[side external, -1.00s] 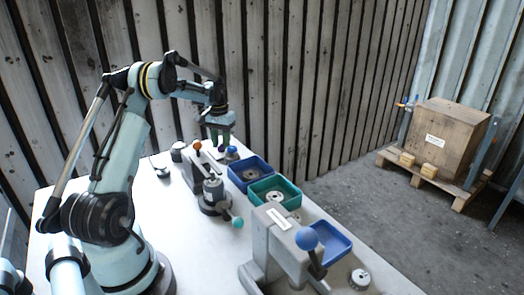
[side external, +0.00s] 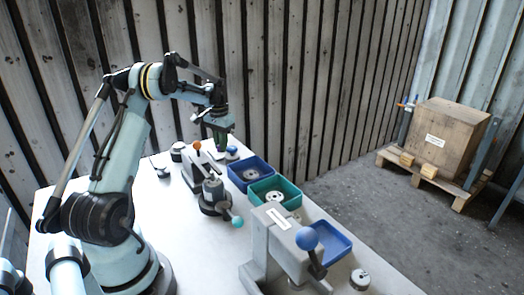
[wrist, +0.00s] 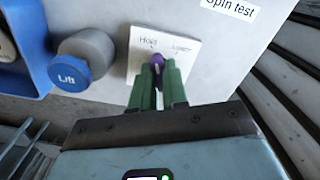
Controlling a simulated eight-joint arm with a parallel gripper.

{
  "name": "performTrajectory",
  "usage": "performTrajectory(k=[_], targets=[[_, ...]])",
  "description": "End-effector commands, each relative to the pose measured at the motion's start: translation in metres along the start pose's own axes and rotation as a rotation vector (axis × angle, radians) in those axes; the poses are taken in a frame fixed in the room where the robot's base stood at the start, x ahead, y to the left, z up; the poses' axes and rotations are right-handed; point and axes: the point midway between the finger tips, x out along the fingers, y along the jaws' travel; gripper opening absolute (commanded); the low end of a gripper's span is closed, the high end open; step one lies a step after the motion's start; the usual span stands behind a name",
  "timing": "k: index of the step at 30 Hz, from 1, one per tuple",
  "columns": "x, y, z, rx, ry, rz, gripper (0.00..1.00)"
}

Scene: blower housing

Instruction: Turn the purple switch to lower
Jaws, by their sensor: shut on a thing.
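The purple switch (wrist: 157,60) sits on a white label plate (wrist: 140,60) in the wrist view. The plate carries two words, one at the left that looks like "Hoist" and one at the right that looks like "Lower". The switch's visible end lies between the two words; I cannot tell exactly which mark it points at. My gripper (wrist: 159,80) is shut on the switch, with a green finger on each side covering its lower part. In the side external view my gripper (side external: 221,139) is low at the table's far end, and the switch is hidden there.
A grey knob with a blue "Lift" face (wrist: 70,73) is left of the plate. A "Spin test" label (wrist: 230,8) is at upper right. A blue tray (side external: 250,170), a green tray (side external: 274,190) and an orange-knobbed lever (side external: 197,146) stand near my gripper.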

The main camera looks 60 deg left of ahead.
Motion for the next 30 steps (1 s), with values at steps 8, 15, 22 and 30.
performTrajectory(k=[8,15,22,30], targets=[[-0.0006,-0.0005,0.0003,0.219,-0.001,-0.001,0.00],[-0.0007,-0.0006,0.0003,0.224,-0.001,-0.001,0.00],[-0.0008,-0.0007,0.0004,0.413,-0.001,-0.001,0.00],[-0.0009,-0.0008,0.0004,0.636,-0.001,-0.001,0.00]])
